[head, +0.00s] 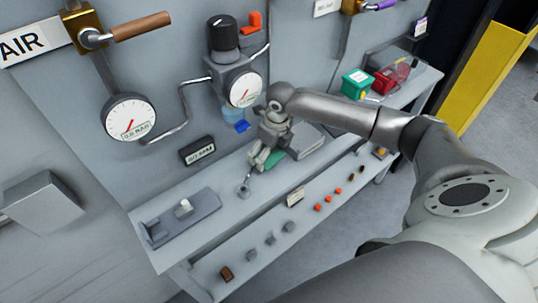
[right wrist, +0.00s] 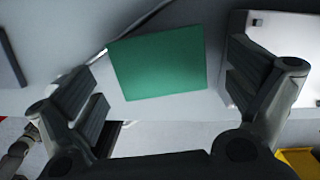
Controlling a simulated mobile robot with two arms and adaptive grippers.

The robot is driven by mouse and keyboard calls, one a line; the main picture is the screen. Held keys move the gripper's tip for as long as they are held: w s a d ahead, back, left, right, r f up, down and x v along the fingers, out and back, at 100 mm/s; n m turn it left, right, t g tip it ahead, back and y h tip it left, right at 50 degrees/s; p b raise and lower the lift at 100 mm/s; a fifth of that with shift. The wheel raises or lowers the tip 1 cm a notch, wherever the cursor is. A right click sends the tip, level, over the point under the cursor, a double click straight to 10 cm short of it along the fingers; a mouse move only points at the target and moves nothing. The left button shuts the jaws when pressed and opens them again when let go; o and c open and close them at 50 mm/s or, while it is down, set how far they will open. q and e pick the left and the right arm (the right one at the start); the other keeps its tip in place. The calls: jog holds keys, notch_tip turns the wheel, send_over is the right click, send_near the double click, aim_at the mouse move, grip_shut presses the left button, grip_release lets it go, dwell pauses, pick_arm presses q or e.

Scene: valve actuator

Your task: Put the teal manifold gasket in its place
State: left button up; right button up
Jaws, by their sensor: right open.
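The teal manifold gasket (right wrist: 160,64) is a flat, roughly square teal sheet in the right wrist view. It lies beyond my right gripper (right wrist: 165,85), between the lines of its two fingers, with a gap to each side. The fingers are open with nothing held between them. In the head view my right gripper (head: 264,158) is low over the grey bench, and a teal patch of the gasket (head: 276,157) shows beside it, partly hidden. I cannot tell from the frames where the gasket's place is.
A grey block (head: 308,141) stands close right of the gripper. A grey fixture (head: 181,216) lies on the bench's left end. Gauges (head: 130,118) and pipes are on the wall behind. Several small parts line the lower shelf.

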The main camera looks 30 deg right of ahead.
jog(key=shift+f, duration=0.2)
dwell(0.6)
jog(key=c, duration=1)
jog(key=shift+c, duration=0.2)
jog(key=shift+r, duration=0.1)
